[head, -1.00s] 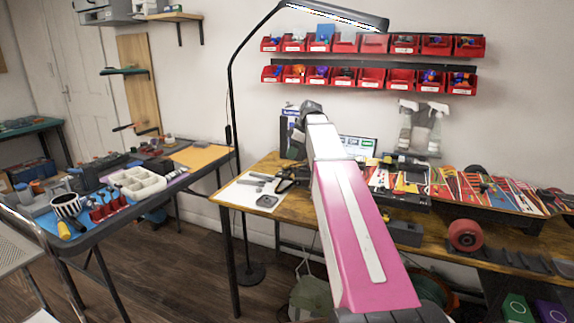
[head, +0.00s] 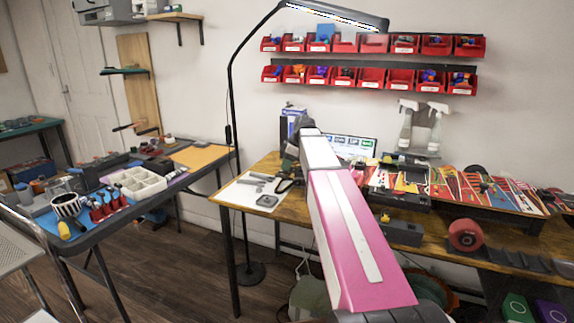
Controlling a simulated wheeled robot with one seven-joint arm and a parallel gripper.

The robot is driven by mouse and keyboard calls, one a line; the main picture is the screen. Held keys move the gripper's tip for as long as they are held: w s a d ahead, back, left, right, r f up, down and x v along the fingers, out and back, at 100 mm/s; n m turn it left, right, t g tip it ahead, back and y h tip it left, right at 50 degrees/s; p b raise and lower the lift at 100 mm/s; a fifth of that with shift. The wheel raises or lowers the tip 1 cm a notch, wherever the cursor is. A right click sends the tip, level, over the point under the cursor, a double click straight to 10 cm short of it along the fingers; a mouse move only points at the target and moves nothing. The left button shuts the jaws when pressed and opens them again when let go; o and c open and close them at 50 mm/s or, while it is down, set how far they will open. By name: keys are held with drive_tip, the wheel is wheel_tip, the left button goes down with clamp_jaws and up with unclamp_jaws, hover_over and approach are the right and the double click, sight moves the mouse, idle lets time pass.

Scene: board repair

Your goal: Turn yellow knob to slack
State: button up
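No yellow knob can be made out for certain. A tiny yellow spot (head: 385,217) shows on a dark box (head: 403,232) at the workbench's front edge, right of my arm; it is too small to tell what it is. My pink and white arm reaches from the bottom of the head view over the wooden workbench (head: 262,172). Its dark far end, with my gripper (head: 291,152), is partly hidden behind the arm, in front of a blue and white box (head: 292,117). The fingers cannot be made out, and nothing held is visible.
A screen (head: 350,146) stands behind my arm. A lamp pole (head: 231,90) rises at the bench's left. Another table with a white tray (head: 137,183) stands left; floor lies between.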

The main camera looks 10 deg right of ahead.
drive_tip(key=shift+m+t, duration=0.3)
drive_tip(key=shift+m, duration=0.5)
drive_tip(key=o, duration=0.9)
drive_tip(key=shift+r, duration=0.15)
drive_tip(key=v, duration=1)
drive_tip(key=shift+s+r, duration=0.1)
drive_tip(key=shift+r, duration=0.15)
